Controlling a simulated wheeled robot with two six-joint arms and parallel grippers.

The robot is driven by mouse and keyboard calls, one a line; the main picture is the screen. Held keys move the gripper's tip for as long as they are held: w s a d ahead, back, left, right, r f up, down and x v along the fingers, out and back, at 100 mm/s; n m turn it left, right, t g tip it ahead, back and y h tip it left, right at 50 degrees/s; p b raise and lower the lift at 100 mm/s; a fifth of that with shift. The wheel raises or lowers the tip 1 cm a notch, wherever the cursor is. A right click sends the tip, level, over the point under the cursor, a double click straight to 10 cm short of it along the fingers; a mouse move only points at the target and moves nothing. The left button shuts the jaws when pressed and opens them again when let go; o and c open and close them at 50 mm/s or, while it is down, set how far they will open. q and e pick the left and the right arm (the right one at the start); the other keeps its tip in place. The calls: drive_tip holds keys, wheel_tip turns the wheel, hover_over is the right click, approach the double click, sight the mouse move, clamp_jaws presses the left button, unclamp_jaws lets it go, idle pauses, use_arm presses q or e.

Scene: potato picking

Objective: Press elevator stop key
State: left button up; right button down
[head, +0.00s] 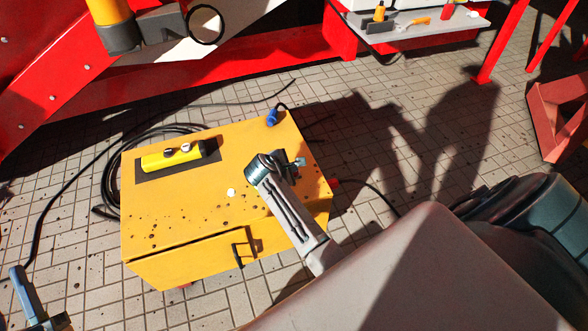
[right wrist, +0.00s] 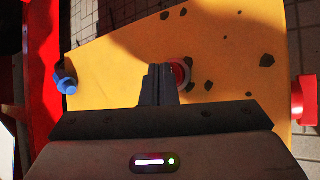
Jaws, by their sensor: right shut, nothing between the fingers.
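A red round button with a pale rim (right wrist: 186,74) sits on the yellow box top in the right wrist view, partly hidden behind my fingers. I cannot make it out in the head view. My right gripper (head: 299,162) is over the right part of the yellow box (head: 190,225). Its fingers are shut with nothing between them, and in the wrist view the fingertips (right wrist: 160,68) appear just left of the red button. Whether they touch it I cannot tell.
A blue plug (head: 272,118) stands at the box's far edge. A red knob (right wrist: 303,98) sticks out from the box's side. Black cable (head: 110,190) lies coiled on the tiled floor. A red structure (head: 250,70) runs behind, and a shelf (head: 420,32) holds tools.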

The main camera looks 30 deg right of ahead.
drive_tip(key=shift+f, duration=0.35)
idle(0.4)
drive_tip(key=shift+r+p, duration=0.9)
drive_tip(key=shift+p, duration=0.5)
wheel_tip(320, 180, up, 5)
drive_tip(key=p, duration=0.6)
